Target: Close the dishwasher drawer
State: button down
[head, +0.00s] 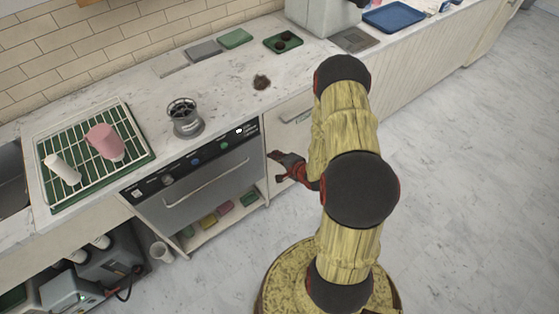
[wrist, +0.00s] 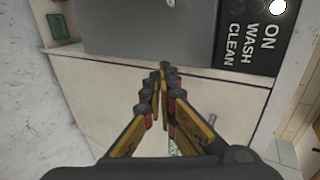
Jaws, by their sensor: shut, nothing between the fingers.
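The dishwasher (head: 230,163) is built in under the counter, with a dark control panel (head: 160,181) above a silver drawer front that has a long bar handle. The drawer front looks close to flush with the panel; I cannot tell whether a small gap is left. In the wrist view the grey drawer front (wrist: 150,35) and the black panel (wrist: 250,30) with ON, WASH, CLEAN lettering lie beyond my fingertips. My gripper (head: 273,157) is at the dishwasher's right side, before the pale cabinet. It also shows in the wrist view (wrist: 164,75), fingers together and empty. Contact is unclear.
A dish rack (head: 103,180) with a pink cup and a white cup stands on the counter at left. A grey metal container (head: 184,118) stands above the dishwasher. An open shelf (head: 196,240) with colored items lies below it. The floor at right is clear.

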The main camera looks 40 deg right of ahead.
aim_at(261, 144)
jog(key=x, duration=0.2)
jog(key=b+x, duration=0.1)
jog(key=r+x, duration=0.1)
jog(key=x, duration=0.1)
jog(key=shift+w+f, duration=0.1)
jog(key=shift+w, duration=0.5)
jog(key=shift+w+b, duration=0.4)
jog(key=shift+w, duration=0.25)
jog(key=shift+w, duration=1.1)
jog(key=shift+s, duration=0.1)
